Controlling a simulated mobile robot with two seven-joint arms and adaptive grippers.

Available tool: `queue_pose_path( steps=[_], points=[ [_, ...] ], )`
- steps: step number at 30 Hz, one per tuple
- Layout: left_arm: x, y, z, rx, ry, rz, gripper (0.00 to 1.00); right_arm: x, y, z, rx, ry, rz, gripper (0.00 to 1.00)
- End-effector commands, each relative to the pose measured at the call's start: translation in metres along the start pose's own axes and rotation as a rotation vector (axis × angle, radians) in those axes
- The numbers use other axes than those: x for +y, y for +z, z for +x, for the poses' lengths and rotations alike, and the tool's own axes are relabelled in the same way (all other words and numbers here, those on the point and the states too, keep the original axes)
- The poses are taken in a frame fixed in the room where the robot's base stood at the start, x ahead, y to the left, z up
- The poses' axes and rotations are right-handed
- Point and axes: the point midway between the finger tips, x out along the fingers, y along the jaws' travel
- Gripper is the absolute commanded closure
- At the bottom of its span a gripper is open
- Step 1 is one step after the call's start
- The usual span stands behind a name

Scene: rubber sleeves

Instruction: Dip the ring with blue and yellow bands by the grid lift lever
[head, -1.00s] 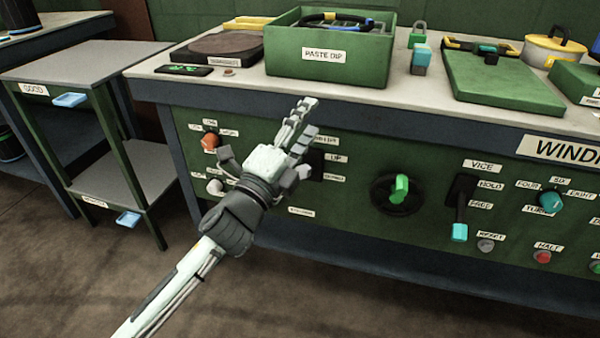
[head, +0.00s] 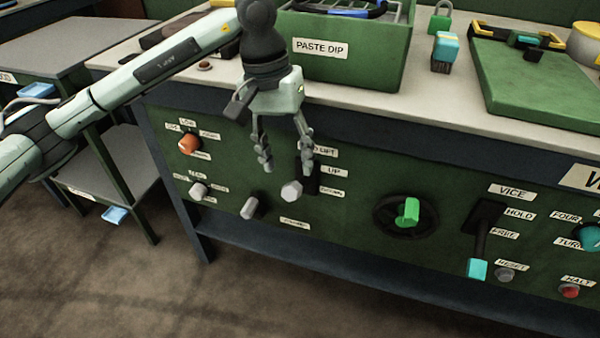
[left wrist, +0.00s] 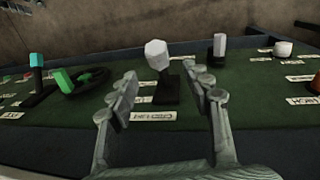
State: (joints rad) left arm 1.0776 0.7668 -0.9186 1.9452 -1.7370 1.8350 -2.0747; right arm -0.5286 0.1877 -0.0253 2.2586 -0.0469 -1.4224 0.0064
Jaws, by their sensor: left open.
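The grid lift lever, with a pale faceted knob (head: 291,191), is on the green front panel beside the UP and lower labels. The knob appears level with the lower label. My left gripper (head: 286,164) points down, open and empty, its fingertips just above the knob in the head view. In the left wrist view the knob (left wrist: 157,54) shows beyond and between the open fingers (left wrist: 161,84); no contact is visible. A dark ring with a blue band (head: 376,9) lies over the grid in the green PASTE DIP box (head: 350,70), cut off by the top edge; yellow is unclear.
An orange knob (head: 190,144) and grey knobs (head: 252,207) are left of the lever. The green-handled wheel (head: 405,213) and vice lever (head: 478,266) are to the right. The worktop edge overhangs the panel. A small side table (head: 75,50) stands at left.

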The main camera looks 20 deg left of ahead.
Motion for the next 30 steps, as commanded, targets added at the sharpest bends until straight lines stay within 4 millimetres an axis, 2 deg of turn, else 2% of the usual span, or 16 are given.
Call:
queue_pose_path(
  steps=[7, 15, 25, 30],
  points=[
    [0.0, 0.002, 0.038, -0.007, 0.001, -0.001, 0.51, -0.003, 0.015, 0.004, -0.03, -0.005, -0.004, 0.6],
    [0.001, 0.001, 0.071, -0.005, 0.003, -0.001, 0.51, -0.003, 0.015, 0.01, -0.03, -0.006, -0.004, 0.6],
    [0.001, 0.001, 0.075, -0.003, 0.003, -0.001, 0.51, -0.003, 0.009, 0.009, -0.019, -0.007, -0.002, 0.6],
    [0.001, 0.001, 0.075, -0.003, 0.003, -0.001, 0.7, -0.003, 0.008, 0.009, -0.017, -0.008, -0.001, 0.6]
  ],
)
